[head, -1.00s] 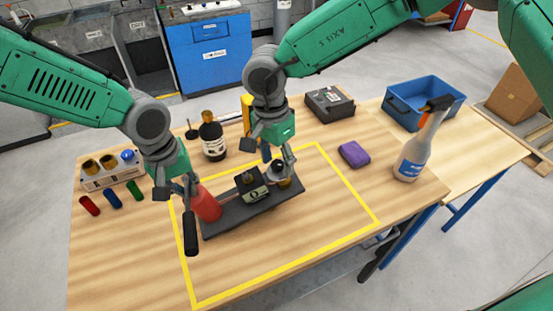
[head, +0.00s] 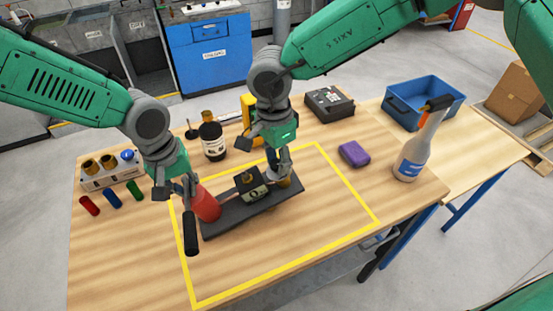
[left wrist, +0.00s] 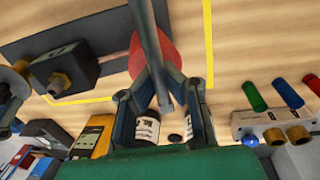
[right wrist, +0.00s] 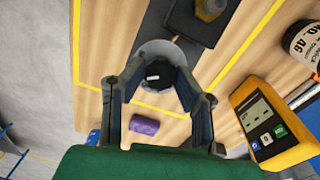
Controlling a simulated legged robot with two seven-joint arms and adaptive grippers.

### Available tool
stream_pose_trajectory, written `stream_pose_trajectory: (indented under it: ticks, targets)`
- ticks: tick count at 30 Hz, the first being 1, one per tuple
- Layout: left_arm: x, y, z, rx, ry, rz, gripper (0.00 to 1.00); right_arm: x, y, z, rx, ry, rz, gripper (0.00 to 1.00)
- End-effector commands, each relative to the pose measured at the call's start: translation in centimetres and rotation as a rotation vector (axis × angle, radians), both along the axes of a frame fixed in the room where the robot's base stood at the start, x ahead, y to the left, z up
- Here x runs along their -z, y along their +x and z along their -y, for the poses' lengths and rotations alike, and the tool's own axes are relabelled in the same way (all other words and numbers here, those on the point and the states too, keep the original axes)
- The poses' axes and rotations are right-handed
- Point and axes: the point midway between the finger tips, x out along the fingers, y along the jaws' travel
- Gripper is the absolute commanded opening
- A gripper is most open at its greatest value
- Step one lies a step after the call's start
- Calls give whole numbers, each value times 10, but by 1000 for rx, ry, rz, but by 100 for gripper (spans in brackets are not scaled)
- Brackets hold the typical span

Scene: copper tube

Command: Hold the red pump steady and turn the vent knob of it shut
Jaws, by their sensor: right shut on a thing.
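The red pump (head: 205,205) has a red cylinder at the left end of a dark base plate (head: 225,222), with a black box (head: 250,182) in the middle. A black-gripped lever (head: 190,232) stands at its left end. My left gripper (head: 180,187) is at this lever; in the left wrist view its fingers (left wrist: 165,85) lie around the grey bar, but whether they press on it is unclear. My right gripper (head: 280,170) is down at the plate's right end, shut on the vent knob, a grey round part with a dark centre (right wrist: 165,72).
A dark bottle (head: 212,140) and a yellow meter (head: 248,112) stand behind the pump. A purple block (head: 353,154), a spray bottle (head: 415,155) and a blue bin (head: 395,105) are to the right. Bare table lies inside the yellow outline in front.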

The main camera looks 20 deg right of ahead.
Motion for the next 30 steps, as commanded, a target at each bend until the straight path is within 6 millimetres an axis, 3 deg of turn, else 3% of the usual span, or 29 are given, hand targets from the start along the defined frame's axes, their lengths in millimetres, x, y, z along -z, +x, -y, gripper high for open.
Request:
stream_pose_trajectory:
  ticks: [15,30]
  targets:
    - [-2,0,3,3,-6,3,0,-1,-1,-2,397,11,120,0]
    - [-2,0,3,3,-7,4,0,-1,-2,-2,563,17,166,0]
